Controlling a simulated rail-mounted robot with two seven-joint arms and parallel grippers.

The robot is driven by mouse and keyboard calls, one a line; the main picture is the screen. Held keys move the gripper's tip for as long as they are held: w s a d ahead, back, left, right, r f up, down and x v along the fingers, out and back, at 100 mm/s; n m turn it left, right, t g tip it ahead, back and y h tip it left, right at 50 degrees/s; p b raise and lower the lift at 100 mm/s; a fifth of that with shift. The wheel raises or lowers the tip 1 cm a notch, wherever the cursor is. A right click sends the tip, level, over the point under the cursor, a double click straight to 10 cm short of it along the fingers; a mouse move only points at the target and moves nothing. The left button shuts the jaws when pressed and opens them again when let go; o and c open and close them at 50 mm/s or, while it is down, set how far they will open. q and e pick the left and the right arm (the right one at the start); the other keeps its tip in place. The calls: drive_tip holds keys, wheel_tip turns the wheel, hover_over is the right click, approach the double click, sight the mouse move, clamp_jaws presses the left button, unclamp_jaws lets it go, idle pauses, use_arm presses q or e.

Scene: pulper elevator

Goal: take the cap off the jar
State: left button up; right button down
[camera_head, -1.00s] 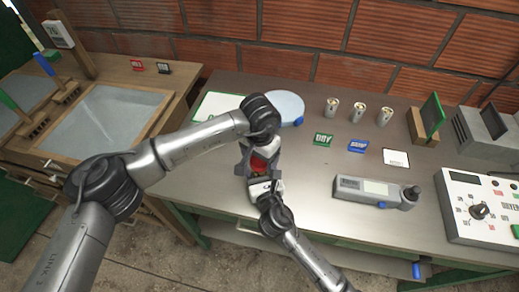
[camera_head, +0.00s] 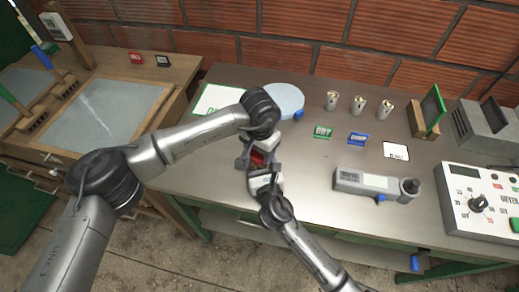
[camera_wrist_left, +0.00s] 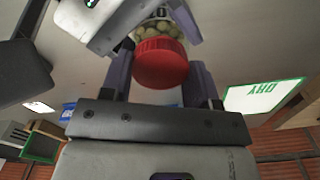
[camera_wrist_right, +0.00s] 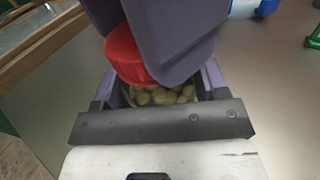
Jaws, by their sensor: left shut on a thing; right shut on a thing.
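The jar (camera_wrist_right: 165,96) is clear, with pale beans inside, and sits between the fingers of my right gripper (camera_wrist_right: 160,92). Its beans also show in the left wrist view (camera_wrist_left: 158,32). The red ribbed cap (camera_wrist_left: 160,62) sits at the jar's mouth, between the fingers of my left gripper (camera_wrist_left: 160,85). The cap also shows in the right wrist view (camera_wrist_right: 124,55) and as a small red patch in the head view (camera_head: 257,158). I see no clear gap between cap and jar. Both grippers are shut and meet above the steel table. The jar is mostly hidden in the head view.
A wooden bench with a screen (camera_head: 105,115) stands left.

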use_arm(q)
drive_tip(key=n, duration=1.8)
drive_tip(key=shift+r, duration=0.1)
drive_tip(key=n, duration=0.9)
drive_tip(key=shift+n, duration=0.4)
drive_tip(key=n, duration=0.3)
drive_tip(key=shift+n, duration=0.4)
drive_tip(key=n, duration=2.2)
drive_tip(key=shift+r, duration=0.1)
